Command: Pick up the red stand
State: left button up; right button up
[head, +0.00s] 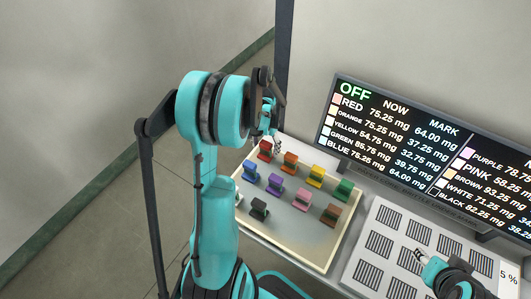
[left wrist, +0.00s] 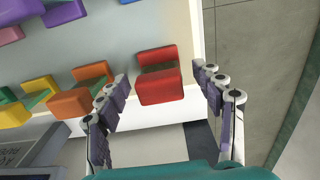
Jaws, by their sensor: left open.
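The red stand (head: 265,151) sits at the far left corner of a pale tray (head: 305,247). In the left wrist view the red stand (left wrist: 158,82) lies between the two open fingers, with a gap on each side. My left gripper (head: 273,142) is open and empty, at the red stand in the head view; the arm hides part of it. The left gripper also shows in the left wrist view (left wrist: 163,92). My right gripper (head: 422,255) is at the lower right over a white panel, too small to tell its opening.
An orange stand (left wrist: 88,87) is close beside the left finger in the wrist view. Several other coloured stands stand on the tray. A dark display board (head: 420,140) rises behind, and a white panel with dark slotted squares (head: 385,217) lies to the right.

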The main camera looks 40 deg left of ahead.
aim_at(266, 154)
pick_arm(q)
notch_tip(266, 154, down, 3)
jog(key=shift+r, duration=0.3)
jog(key=c, duration=1.3)
